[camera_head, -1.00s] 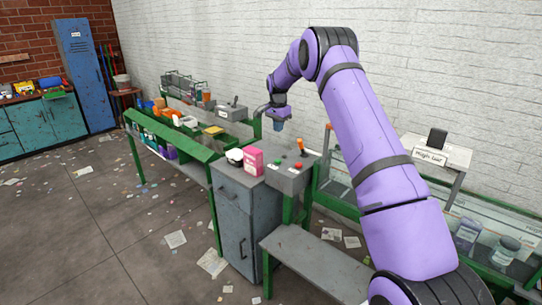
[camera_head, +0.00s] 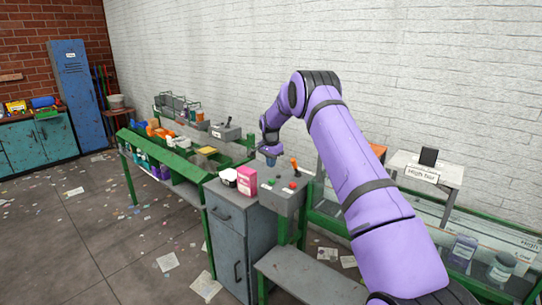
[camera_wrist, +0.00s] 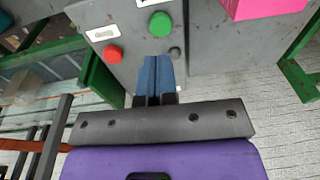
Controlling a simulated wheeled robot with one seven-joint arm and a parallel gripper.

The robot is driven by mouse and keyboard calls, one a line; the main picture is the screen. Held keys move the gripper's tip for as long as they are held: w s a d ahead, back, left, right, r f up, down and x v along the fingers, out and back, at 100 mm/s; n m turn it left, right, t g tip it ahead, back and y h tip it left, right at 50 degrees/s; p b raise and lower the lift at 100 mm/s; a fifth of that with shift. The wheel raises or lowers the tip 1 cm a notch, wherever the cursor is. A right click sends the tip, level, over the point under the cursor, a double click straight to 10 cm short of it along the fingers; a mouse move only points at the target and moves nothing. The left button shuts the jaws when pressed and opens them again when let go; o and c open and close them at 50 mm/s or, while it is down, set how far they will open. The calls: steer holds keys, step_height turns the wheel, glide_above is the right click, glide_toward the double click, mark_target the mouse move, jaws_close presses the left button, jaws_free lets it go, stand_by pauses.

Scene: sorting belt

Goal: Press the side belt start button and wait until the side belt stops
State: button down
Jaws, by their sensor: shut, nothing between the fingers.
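A grey control box (camera_head: 283,200) stands at the middle of the head view. It has a red button (camera_head: 292,186) and an orange-handled lever (camera_head: 295,162) on top. My gripper (camera_head: 271,161) is over the far left part of the box. In the wrist view its blue fingertips (camera_wrist: 157,62) are together, empty, and point toward the green button. I cannot tell any contact. I cannot tell whether a belt is moving.
A pink box (camera_head: 247,182) and a white jar (camera_head: 228,177) stand on the grey cabinet (camera_head: 228,232) left of the control box. A green-framed line (camera_head: 180,160) with several items runs left. A glass-sided section (camera_head: 480,225) with jars is at right. A low grey bench (camera_head: 312,275) is in front.

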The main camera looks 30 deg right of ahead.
mark_target(272, 180)
steer(key=f, duration=0.7)
steer(key=shift+w+d+f, duration=0.1)
steer(key=shift+w+d, duration=0.15)
steer(key=shift+w, duration=0.05)
